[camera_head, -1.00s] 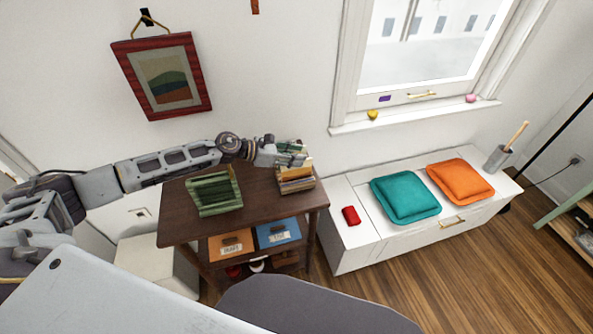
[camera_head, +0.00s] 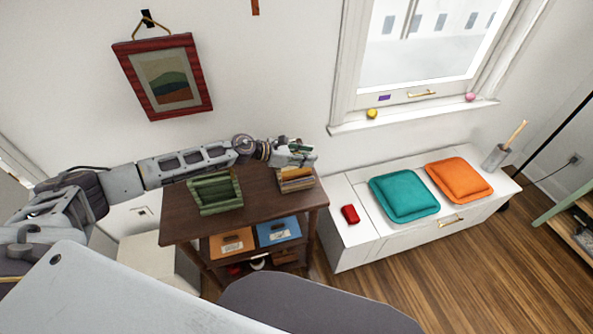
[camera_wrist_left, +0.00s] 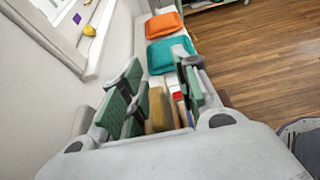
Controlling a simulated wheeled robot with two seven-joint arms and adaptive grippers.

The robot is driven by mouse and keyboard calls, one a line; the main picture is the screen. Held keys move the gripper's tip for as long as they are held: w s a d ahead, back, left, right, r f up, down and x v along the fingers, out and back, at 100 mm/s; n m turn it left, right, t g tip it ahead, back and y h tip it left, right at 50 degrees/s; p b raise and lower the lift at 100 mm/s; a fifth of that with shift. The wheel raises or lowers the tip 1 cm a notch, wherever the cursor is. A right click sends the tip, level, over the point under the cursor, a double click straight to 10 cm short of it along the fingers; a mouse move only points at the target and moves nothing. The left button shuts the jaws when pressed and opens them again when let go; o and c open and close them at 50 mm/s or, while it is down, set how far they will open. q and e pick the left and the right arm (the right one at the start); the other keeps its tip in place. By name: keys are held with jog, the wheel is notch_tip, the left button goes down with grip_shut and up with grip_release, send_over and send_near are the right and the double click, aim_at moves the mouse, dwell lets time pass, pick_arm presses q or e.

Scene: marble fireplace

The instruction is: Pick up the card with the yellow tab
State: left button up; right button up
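A small box of upright cards (camera_head: 296,184) stands at the right end of the dark wooden table. My left gripper (camera_head: 306,154) is over it and hides its top from the head. In the left wrist view the green-padded fingers of my left gripper (camera_wrist_left: 158,98) are apart, with a gap between them. Below and between them show a tan card or divider (camera_wrist_left: 158,112), a white edge and a small red patch (camera_wrist_left: 177,96). I cannot make out a yellow tab for certain. My right gripper is not in view.
A green slatted holder (camera_head: 215,192) stands on the dark table (camera_head: 180,220), left of the box. Orange (camera_head: 232,243) and blue (camera_head: 277,232) drawers or bins sit below. A white bench (camera_head: 350,250) with a red object (camera_head: 350,214) and cushions is to the right.

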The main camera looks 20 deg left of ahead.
pick_arm(q)
grip_shut()
jog(key=shift+r, duration=0.1)
notch_tip(320, 180, up, 10)
dwell(0.9)
dwell(0.3)
